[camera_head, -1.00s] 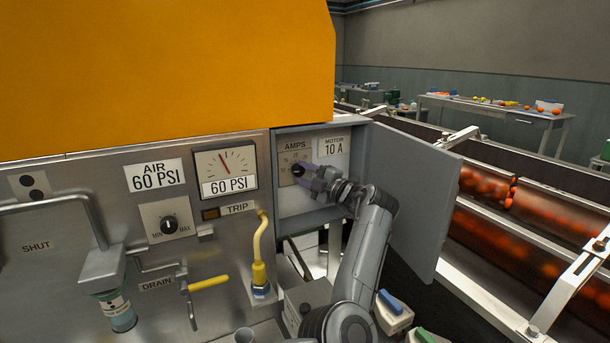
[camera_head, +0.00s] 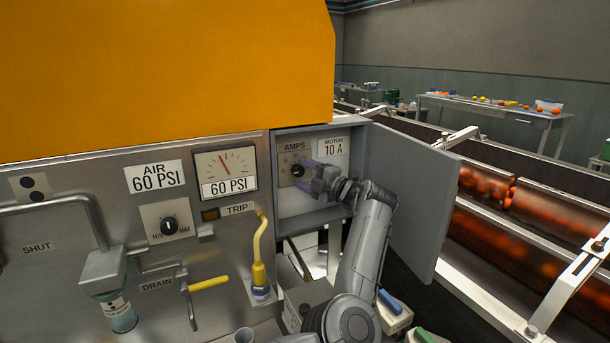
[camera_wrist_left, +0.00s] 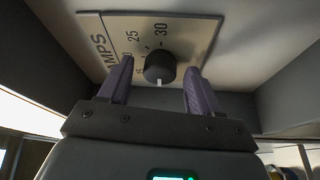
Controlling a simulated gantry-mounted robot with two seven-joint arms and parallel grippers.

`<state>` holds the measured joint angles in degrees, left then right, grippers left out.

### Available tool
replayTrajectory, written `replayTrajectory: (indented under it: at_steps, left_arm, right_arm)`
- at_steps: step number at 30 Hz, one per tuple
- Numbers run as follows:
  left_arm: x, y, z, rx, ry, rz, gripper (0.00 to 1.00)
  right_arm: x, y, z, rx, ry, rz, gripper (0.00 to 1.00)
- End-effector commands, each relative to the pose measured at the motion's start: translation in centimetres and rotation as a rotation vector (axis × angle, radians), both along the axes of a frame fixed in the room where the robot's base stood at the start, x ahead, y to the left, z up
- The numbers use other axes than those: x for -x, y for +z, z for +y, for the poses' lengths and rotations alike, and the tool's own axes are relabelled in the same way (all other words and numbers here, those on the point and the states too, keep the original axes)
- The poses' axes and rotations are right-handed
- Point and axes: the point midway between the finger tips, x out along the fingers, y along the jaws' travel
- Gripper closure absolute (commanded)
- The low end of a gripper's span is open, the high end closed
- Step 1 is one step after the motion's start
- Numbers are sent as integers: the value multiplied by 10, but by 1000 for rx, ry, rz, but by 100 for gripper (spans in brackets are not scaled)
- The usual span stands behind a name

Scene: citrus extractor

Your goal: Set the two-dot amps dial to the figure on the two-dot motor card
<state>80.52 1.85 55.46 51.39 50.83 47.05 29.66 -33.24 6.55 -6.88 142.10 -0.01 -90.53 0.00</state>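The amps dial (camera_head: 297,170) is a black knob on a metal plate inside the open grey box. In the left wrist view the dial (camera_wrist_left: 159,67) has a white mark pointing down the picture, towards my gripper; 30, 25 and part of the lower figures show around it. The motor card (camera_head: 333,147) beside it reads 10 A. My left gripper (camera_head: 306,176) is at the dial, open, its purple fingers on either side with gaps between them and the knob; it also shows in the left wrist view (camera_wrist_left: 159,90). My right gripper is out of view.
The two-dot plate (camera_head: 35,186) is on the panel at left. The box's open door (camera_head: 420,195) stands right of my arm. An air knob (camera_head: 168,226), a pressure gauge (camera_head: 225,172) and a yellow-handled drain valve (camera_head: 208,283) are on the panel.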

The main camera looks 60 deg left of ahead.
Motion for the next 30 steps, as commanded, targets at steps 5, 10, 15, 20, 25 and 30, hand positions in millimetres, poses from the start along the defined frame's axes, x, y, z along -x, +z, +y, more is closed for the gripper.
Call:
replayTrajectory:
  at_steps: [5, 10, 15, 20, 25, 30]
  left_arm:
    - [0, 0, 0, 0, 0, 1, 35]
    - [-1, 0, -3, 1, -1, 2, 35]
    - [-7, 1, -18, 2, -3, 2, 35]
    - [-15, 0, -41, 2, -4, 2, 35]
    - [-21, -3, -60, 1, -1, 1, 35]
    - [-24, -5, -70, 1, -1, 2, 35]
  right_arm:
    - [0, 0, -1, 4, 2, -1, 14]
    - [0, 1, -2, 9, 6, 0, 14]
    - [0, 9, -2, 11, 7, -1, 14]
    - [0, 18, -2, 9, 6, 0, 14]
    - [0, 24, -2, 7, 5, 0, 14]
    - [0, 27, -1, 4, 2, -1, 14]
